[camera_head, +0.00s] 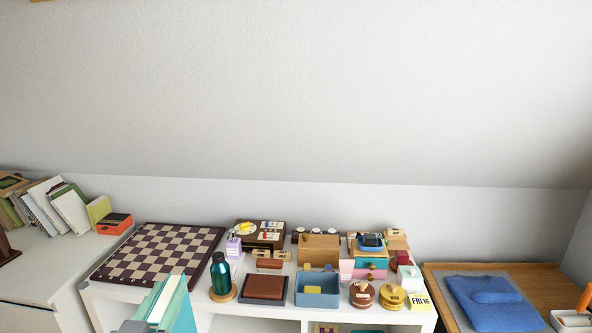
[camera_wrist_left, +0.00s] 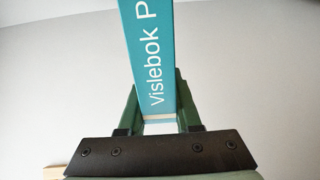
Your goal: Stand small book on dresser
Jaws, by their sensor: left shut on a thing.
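A small teal book (camera_head: 178,310) with cream pages stands tilted at the bottom of the head view. In the left wrist view the teal book (camera_wrist_left: 150,60) shows its spine, with white lettering "Vislebok P". My left gripper (camera_wrist_left: 157,112) is shut on it, with one green finger on each side of the spine. In the head view only a grey bit of my left gripper (camera_head: 135,326) shows at the bottom edge. A white dresser (camera_head: 40,265) stands at the left, its top partly bare. My right gripper is not in view.
Leaning books (camera_head: 65,210) and a red-orange box (camera_head: 115,224) stand at the dresser's back. A white shelf unit holds a chessboard (camera_head: 160,253), a teal bottle (camera_head: 220,275), a blue bin (camera_head: 317,290) and several small boxes. A wooden desk (camera_head: 540,280) with blue cloth (camera_head: 490,300) is at the right.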

